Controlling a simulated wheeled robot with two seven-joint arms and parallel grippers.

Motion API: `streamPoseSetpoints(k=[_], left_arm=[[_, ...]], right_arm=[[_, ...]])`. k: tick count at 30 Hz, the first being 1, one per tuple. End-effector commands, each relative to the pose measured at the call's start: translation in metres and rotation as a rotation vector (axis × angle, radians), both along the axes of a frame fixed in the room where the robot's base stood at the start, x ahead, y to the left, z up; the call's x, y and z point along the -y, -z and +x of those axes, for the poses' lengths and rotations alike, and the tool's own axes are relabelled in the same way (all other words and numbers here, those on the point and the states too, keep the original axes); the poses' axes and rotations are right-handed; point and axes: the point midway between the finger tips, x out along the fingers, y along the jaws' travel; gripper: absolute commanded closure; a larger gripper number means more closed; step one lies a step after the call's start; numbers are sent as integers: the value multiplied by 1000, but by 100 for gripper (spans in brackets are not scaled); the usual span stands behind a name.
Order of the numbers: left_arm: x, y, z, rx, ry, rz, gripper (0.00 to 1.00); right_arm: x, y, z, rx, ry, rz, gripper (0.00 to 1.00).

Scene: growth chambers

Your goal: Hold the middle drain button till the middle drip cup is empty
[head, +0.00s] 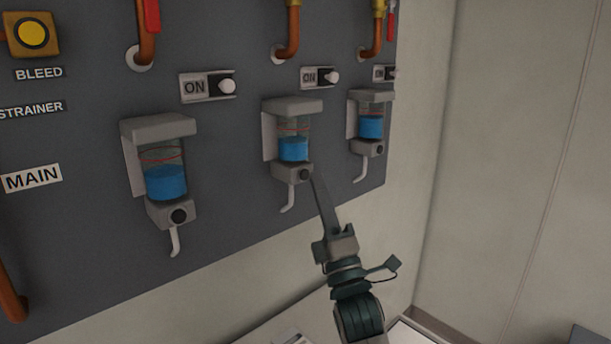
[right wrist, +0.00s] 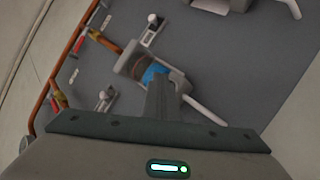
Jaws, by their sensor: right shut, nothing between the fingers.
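The middle drip cup (head: 293,149) hangs on the grey panel, with blue liquid filling roughly its lower half. Its dark round drain button (head: 304,174) sits on the block under the clear part, with a pale bent spout below. My right gripper (head: 314,177) is shut and empty, its fingertips beside the button's right edge; I cannot tell whether they touch it. In the right wrist view, the shut fingers (right wrist: 159,80) overlap the lower part of a cup with blue liquid (right wrist: 154,73) and hide its button. My left gripper is not in view.
The left drip cup (head: 165,182) and right drip cup (head: 370,127) also hold blue liquid. White switches (head: 226,87) marked ON and copper pipes (head: 147,42) with red handles sit above. A yellow button (head: 32,33) marked BLEED is at far left. A plain wall (head: 510,150) stands right.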

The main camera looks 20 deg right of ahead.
Motion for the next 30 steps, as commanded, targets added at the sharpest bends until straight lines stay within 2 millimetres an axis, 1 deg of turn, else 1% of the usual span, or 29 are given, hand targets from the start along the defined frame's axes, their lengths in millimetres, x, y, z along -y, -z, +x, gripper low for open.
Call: streamPoseSetpoints(k=[13,30], left_arm=[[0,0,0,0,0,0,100],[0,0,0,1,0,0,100]], right_arm=[[-3,0,8,0,1,-1,100],[-3,0,9,0,0,0,100]])
